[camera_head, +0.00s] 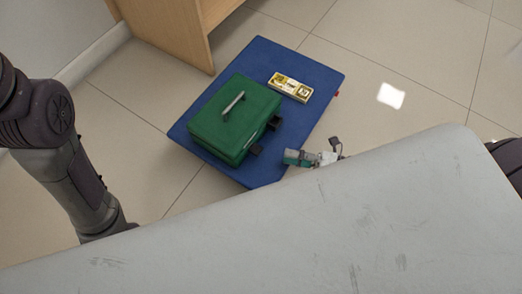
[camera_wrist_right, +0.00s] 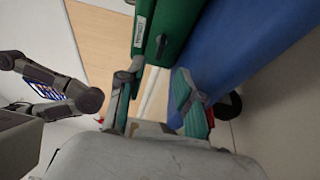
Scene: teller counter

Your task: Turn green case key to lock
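The green case (camera_head: 232,118) lies closed on a blue flat platform (camera_head: 308,68), with a grey handle (camera_head: 233,105) on its lid. Two dark pieces (camera_head: 255,150) stick out from its lower right side. In the right wrist view, the green case (camera_wrist_right: 178,24) shows at the top with a small dark piece (camera_wrist_right: 161,44) on its face; I cannot tell whether this is the key. My right gripper (camera_head: 306,157) is right of the case, apart from it. Its two teal-padded fingers (camera_wrist_right: 157,92) are spread and empty. My left gripper is hidden behind the grey surface's edge.
A grey scuffed surface (camera_head: 300,235) fills the near foreground. A wooden cabinet (camera_head: 180,25) stands at the back. Tiled floor right of the platform is clear. A dark wheel (camera_wrist_right: 230,106) shows beneath the platform.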

